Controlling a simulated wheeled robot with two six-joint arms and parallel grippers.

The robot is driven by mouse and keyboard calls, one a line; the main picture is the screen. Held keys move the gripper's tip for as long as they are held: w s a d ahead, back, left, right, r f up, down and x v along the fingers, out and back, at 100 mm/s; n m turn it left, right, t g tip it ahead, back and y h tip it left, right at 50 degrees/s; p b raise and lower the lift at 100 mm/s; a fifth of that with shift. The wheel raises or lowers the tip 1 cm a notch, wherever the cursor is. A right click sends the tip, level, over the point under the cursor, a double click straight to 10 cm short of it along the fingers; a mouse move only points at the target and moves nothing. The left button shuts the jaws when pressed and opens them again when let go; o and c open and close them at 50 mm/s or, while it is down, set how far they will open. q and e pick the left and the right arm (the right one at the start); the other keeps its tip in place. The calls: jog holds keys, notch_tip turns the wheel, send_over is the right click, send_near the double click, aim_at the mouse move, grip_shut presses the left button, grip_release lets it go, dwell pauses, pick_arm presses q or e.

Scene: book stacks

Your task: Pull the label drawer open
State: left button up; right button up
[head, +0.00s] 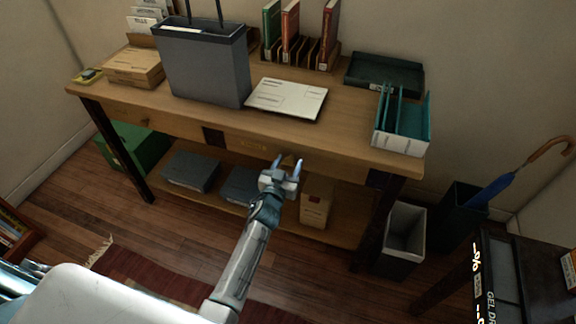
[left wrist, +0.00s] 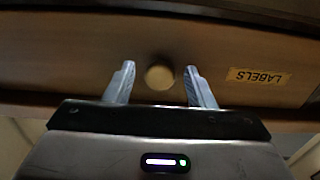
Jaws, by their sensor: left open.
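The label drawer (left wrist: 60,55) is a wooden front set under the desk top, with a tan tag reading LABELS (left wrist: 258,77), upside down in the left wrist view. It looks shut. A round wooden knob (left wrist: 159,76) sits on its front. My left gripper (head: 288,165) is open in front of the drawer; in the left wrist view its two fingers (left wrist: 160,85) stand on either side of the knob, with gaps on both sides. Whether the fingertips reach past the knob is hard to tell. My right gripper does not show.
The wooden desk (head: 345,128) carries a grey bin (head: 205,65), a white board (head: 288,97) and a teal-divided tray (head: 402,122). Below are grey boxes (head: 190,171) and a cardboard box (head: 316,203). A waste bin (head: 402,235) stands at right.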

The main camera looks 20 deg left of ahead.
pick_arm(q)
grip_shut()
jog(key=shift+s, duration=0.65)
jog(key=s+p, duration=0.2)
jog(key=s, duration=2.5)
jog(key=shift+s+a, duration=0.15)
jog(key=shift+a, duration=0.3)
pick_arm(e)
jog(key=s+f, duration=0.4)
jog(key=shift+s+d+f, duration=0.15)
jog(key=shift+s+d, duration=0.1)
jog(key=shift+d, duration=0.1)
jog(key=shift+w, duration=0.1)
pick_arm(q)
grip_release()
